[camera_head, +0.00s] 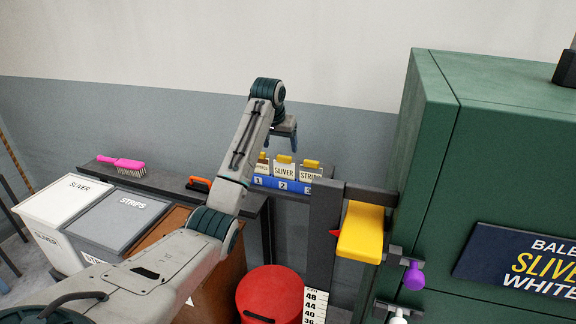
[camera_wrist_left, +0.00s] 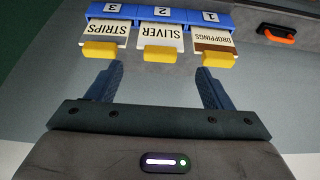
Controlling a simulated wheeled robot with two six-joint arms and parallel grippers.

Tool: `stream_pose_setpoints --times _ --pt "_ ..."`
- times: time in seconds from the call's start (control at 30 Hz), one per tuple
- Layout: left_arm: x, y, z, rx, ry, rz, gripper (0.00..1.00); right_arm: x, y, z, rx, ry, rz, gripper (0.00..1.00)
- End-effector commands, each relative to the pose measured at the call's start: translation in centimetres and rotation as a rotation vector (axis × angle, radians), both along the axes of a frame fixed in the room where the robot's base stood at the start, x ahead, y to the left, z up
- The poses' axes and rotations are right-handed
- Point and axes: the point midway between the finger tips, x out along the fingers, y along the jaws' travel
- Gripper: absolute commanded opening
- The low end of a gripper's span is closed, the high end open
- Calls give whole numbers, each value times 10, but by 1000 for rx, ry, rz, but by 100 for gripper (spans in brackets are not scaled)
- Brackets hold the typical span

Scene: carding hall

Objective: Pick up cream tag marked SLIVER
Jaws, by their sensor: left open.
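The cream tag marked SLIVER (camera_head: 284,172) stands in slot 2 of a blue numbered rack (camera_head: 270,183) on the back shelf. In the left wrist view the tag (camera_wrist_left: 160,37) appears upside down, with a yellow tab (camera_wrist_left: 159,55) toward me. My left gripper (camera_head: 291,141) is open and empty, just above the rack. In the wrist view its two fingers (camera_wrist_left: 160,75) are spread apart, with the SLIVER tab between and beyond them, not touched. The DROPPINGS tag (camera_wrist_left: 211,40) and STRIPS tag (camera_wrist_left: 103,34) flank it, each with a yellow tab. My right gripper is not in view.
A pink brush (camera_head: 122,164) and an orange-handled tool (camera_head: 199,184) lie on the dark shelf. Labelled bins (camera_head: 68,208) stand at the left. A red drum (camera_head: 270,295), a yellow part (camera_head: 362,232) and a green machine (camera_head: 495,140) are at the right.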

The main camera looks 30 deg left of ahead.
Motion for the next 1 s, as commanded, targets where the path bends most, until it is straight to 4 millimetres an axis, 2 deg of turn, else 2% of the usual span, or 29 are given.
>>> stream_pose_setpoints --times 0.07,0.3,0.5,0.77,0.9,1.0 --pt "3 2 1 -4 2 2 74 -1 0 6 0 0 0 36" --pt "17 4 -32 -5 3 2 74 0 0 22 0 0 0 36" --pt "22 6 -45 -4 -1 2 74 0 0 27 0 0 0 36" --pt "37 10 -68 -5 2 2 74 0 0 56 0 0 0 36" --pt "42 11 -85 -3 1 2 74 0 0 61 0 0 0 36" --pt "44 12 -90 -3 -1 1 74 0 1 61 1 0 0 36"
